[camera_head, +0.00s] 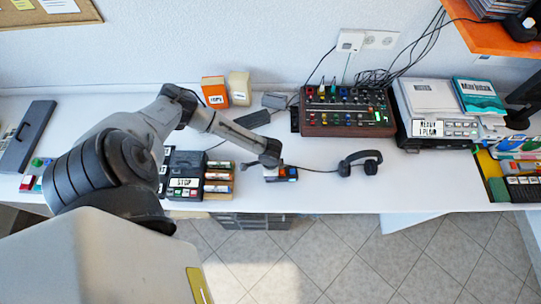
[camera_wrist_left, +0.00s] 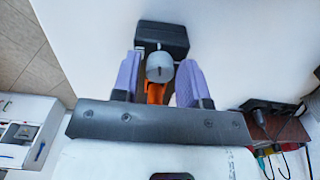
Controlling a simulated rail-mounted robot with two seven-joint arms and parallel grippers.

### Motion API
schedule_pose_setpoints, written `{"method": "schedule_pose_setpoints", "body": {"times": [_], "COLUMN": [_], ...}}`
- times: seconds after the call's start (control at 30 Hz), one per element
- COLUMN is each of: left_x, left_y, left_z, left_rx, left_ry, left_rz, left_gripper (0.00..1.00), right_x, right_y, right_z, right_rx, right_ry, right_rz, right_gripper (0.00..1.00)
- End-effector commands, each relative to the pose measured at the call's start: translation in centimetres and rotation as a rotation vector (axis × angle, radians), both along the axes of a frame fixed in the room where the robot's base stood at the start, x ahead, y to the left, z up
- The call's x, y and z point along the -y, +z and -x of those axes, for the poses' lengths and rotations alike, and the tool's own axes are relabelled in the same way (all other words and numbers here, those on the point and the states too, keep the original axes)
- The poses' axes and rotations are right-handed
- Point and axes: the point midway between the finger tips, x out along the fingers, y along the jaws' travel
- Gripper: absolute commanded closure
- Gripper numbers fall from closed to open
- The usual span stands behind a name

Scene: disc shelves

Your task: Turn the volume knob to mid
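A grey-white round knob (camera_wrist_left: 160,67) stands on a small black box (camera_wrist_left: 163,38) in the left wrist view. An orange part (camera_wrist_left: 156,93) shows below the knob. In the head view, a small device (camera_head: 288,174) with black, white and orange parts lies on the table at my left gripper. My left gripper (camera_wrist_left: 160,72) is open, with one purple finger pad on each side of the knob. Narrow gaps seem to show between pads and knob. In the head view my left gripper (camera_head: 270,161) partly covers the device. The knob's marking cannot be read. My right gripper is out of view.
A mixer (camera_head: 345,110) with coloured knobs stands behind. Cassette stacks (camera_head: 217,180) stand to the left. The table's front edge is close to the device.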

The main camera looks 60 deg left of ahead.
Motion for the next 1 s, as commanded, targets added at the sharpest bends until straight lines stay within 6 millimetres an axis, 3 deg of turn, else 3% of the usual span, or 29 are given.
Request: {"method": "schedule_pose_setpoints", "body": {"times": [0.37, 0.67, 1.0], "left_x": [0.0, 0.0, 0.0], "left_y": [0.0, 0.1, 0.2], "left_z": [0.0, 0.0, 0.0], "left_rx": [0.0, 0.0, 0.0], "left_ry": [0.0, -0.047, -0.305], "left_rz": [0.0, 0.0, 0.0], "left_gripper": [0.96, 0.97, 0.97], "right_x": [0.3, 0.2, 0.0], "right_y": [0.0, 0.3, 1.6], "right_z": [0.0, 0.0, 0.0], "right_rx": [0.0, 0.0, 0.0], "right_ry": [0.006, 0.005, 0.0], "right_rz": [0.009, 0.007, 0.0], "right_gripper": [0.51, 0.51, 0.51]}}
